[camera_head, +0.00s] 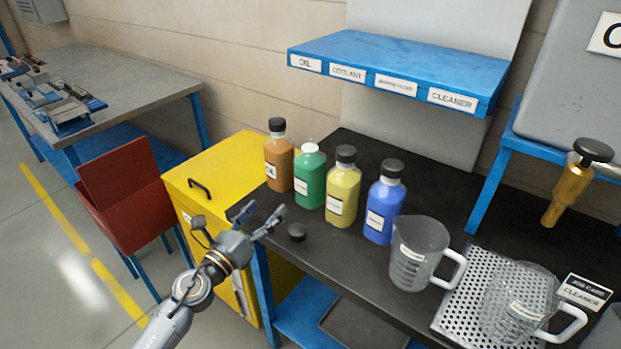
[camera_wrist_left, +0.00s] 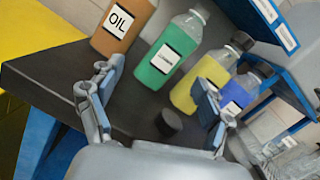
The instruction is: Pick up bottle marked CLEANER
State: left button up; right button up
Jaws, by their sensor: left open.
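A blue bottle (camera_head: 384,203) with a black cap stands upright at the right end of a row on the dark bench; its label is too small to read. In the left wrist view the blue bottle (camera_wrist_left: 238,93) is partly hidden behind the yellow bottle and my finger. The row also has an orange-brown bottle (camera_head: 279,165) marked OIL, a green bottle (camera_head: 310,178) without a black cap, and a yellow bottle (camera_head: 342,190). My left gripper (camera_head: 258,214) is open and empty at the bench's front left edge, apart from all bottles. My right gripper is not in view.
A loose black cap (camera_head: 297,232) lies on the bench before the bottles. A clear jug (camera_head: 418,255) stands right of the blue bottle; another jug (camera_head: 518,303) is on a perforated tray (camera_head: 462,312). A blue shelf (camera_head: 400,65) with a CLEANER label overhangs behind. A yellow cabinet (camera_head: 215,170) stands left.

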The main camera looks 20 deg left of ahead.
aim_at(301, 193)
pick_arm(q)
jog(key=m, duration=0.1)
jog(key=m+h, duration=0.1)
jog(key=m+g, duration=0.1)
jog(key=shift+w+d+f, duration=0.3)
jog(key=shift+f, duration=0.1)
jog(key=m, duration=0.1)
jog(key=f+m+g+h, duration=0.1)
jog(key=m, duration=0.1)
jog(key=shift+w+d, duration=0.15)
jog(key=shift+w, duration=0.15)
jog(key=x, duration=0.8)
jog(key=shift+d+f+p, duration=0.1)
jog(key=shift+d+p, duration=0.05)
jog(key=shift+p, duration=0.25)
jog(key=x, duration=0.5)
jog(key=shift+w+d, duration=0.15)
jog(key=shift+w, duration=0.1)
jog(key=c, duration=1.4)
jog(key=shift+c, duration=0.3)
jog(key=shift+r, duration=0.25)
